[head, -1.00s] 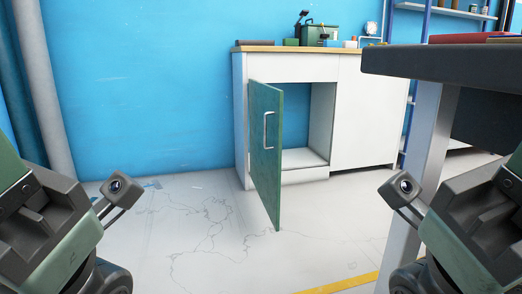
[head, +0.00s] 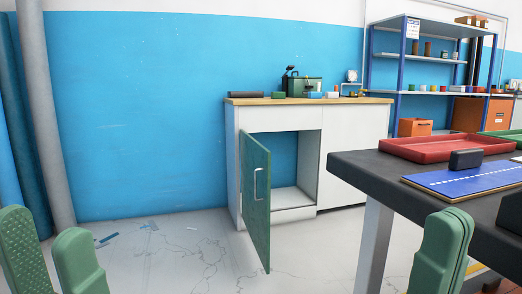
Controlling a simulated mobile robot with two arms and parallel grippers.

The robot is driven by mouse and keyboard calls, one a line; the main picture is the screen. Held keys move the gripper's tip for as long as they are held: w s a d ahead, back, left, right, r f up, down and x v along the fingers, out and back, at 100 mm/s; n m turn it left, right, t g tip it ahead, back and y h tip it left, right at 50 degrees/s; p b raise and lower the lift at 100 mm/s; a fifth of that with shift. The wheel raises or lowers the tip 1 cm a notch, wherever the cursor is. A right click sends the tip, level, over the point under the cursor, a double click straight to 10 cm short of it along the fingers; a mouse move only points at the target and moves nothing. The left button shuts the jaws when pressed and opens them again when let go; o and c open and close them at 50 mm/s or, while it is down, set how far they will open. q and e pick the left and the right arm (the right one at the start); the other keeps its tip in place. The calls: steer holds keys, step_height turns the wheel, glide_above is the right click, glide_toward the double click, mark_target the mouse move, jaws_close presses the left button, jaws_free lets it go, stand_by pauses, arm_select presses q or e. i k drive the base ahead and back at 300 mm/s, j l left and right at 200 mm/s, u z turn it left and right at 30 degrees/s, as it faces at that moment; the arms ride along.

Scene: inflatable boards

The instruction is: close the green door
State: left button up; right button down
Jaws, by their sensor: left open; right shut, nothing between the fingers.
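The green door (head: 255,207) belongs to a white cabinet (head: 353,150) against the blue wall in the head view. It stands open, swung out towards me from the left side of the opening. A pale upright handle (head: 257,184) is on its face near the free edge. My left gripper (head: 52,252) is at the bottom left, its two green fingers apart and empty. My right gripper (head: 442,253) is at the bottom right, in front of the dark table, with its fingers together and nothing seen in them. Both are well apart from the door.
A dark table (head: 352,170) at the right holds a red tray (head: 440,138) and a blue board (head: 468,180). A toolbox (head: 305,87) and small items stand on the cabinet's wooden top. A grey pipe (head: 45,120) runs up at the left. The floor before the door is clear.

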mark_target(256, 158)
steer(key=i+j+z, duration=0.25)
steer(key=i+j, duration=0.2)
steer(key=i+j+z, duration=0.2)
steer(key=i+j, duration=0.3)
steer(key=i+j+z, duration=0.25)
steer(key=i+j, duration=0.2)
steer(key=j, duration=0.2)
